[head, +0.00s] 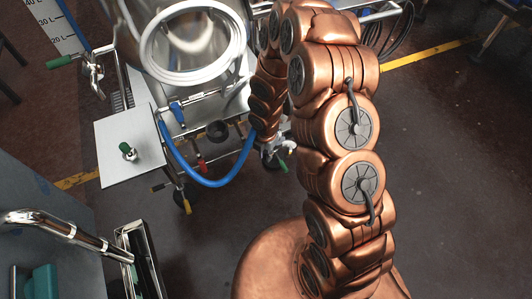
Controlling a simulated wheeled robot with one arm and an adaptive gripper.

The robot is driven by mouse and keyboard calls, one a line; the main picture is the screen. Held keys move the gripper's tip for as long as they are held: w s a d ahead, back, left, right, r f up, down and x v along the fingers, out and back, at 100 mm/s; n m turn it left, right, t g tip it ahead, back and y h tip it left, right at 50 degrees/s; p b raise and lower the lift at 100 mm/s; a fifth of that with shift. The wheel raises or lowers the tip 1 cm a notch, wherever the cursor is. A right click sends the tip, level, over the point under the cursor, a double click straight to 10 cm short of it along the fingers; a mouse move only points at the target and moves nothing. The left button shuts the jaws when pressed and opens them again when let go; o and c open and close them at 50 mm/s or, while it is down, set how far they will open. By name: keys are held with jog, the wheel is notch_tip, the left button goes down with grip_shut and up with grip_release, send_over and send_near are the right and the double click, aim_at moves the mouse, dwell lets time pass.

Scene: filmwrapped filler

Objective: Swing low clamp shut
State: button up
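My copper arm rises from the lower middle, bends over at the top and comes down to a metal fitting with green tips (277,150), low on the right side of the steel machine (205,105). My gripper (270,146) seems to be at this end of the arm, small and mixed with the fitting, so its fingers cannot be made out. I cannot tell if it touches the fitting. No clamp can be told apart clearly there. A blue hose (205,181) loops from the machine's left side to near this spot.
A large round steel vessel (192,45) tops the wheeled machine. A white plate with a green knob (128,150) juts out left. A valve with a green handle (90,64) is at upper left. A chrome rail (65,230) is at lower left. The floor (455,180) at right is clear.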

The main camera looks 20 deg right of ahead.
jog(key=o, duration=0.4)
jog(key=shift+r, duration=0.1)
jog(key=shift+r, duration=5.95)
